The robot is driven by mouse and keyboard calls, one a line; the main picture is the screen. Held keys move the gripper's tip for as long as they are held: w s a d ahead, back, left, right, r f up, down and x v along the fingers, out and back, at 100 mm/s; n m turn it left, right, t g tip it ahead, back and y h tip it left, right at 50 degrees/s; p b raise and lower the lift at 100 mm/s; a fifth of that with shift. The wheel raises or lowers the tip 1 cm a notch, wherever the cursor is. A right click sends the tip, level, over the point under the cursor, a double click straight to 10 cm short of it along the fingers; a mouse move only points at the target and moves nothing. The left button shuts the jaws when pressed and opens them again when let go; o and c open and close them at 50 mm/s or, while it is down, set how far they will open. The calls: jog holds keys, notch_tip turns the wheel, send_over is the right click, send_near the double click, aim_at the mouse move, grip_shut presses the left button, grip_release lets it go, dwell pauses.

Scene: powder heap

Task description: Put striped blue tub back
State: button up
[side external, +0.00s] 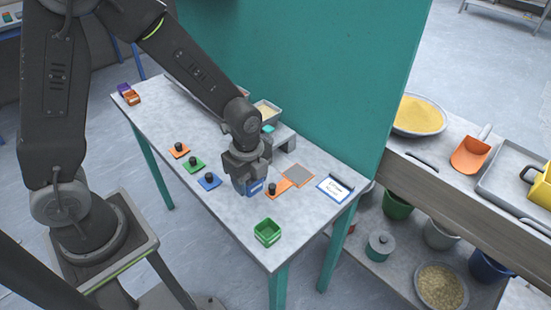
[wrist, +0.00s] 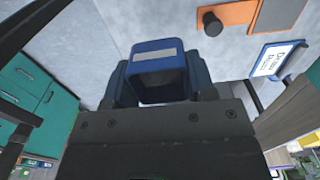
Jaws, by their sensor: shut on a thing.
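A small blue tub (side external: 256,187) with a pale stripe is held by my gripper (side external: 247,182) over the table's right half. In the wrist view the tub (wrist: 158,46) sits between the jaws (wrist: 160,85), its dark opening toward the camera. My gripper is shut on it. The side view does not clearly show whether the tub touches the table. A blue square with a black knob (side external: 208,182) lies left of my gripper. An orange square with a black knob (side external: 280,187) lies just to its right.
A green tub (side external: 267,233) stands near the table's front corner. Green (side external: 194,166) and orange (side external: 178,151) knobbed squares lie further left. A grey square (side external: 298,174) and a blue-edged card (side external: 335,188) lie right. Purple and orange tubs (side external: 129,95) stand far left. A teal panel (side external: 300,80) rises behind.

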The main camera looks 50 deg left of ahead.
aim_at(244, 214)
jog(key=shift+s+a+f, duration=0.1)
jog(key=shift+s+f, duration=0.35)
jog(key=shift+f, duration=0.7)
jog(key=shift+s+d+f, duration=0.1)
jog(key=shift+s+f, duration=0.35)
jog(key=shift+f, duration=0.7)
jog(key=shift+s+a+f, duration=0.1)
jog(key=shift+s+f, duration=0.35)
jog(key=shift+f, duration=0.7)
jog(key=shift+f, duration=0.5)
jog(key=o, duration=1.1)
jog(key=shift+o, duration=0.4)
jog(key=shift+o, duration=1.4)
notch_tip(244, 214, up, 7)
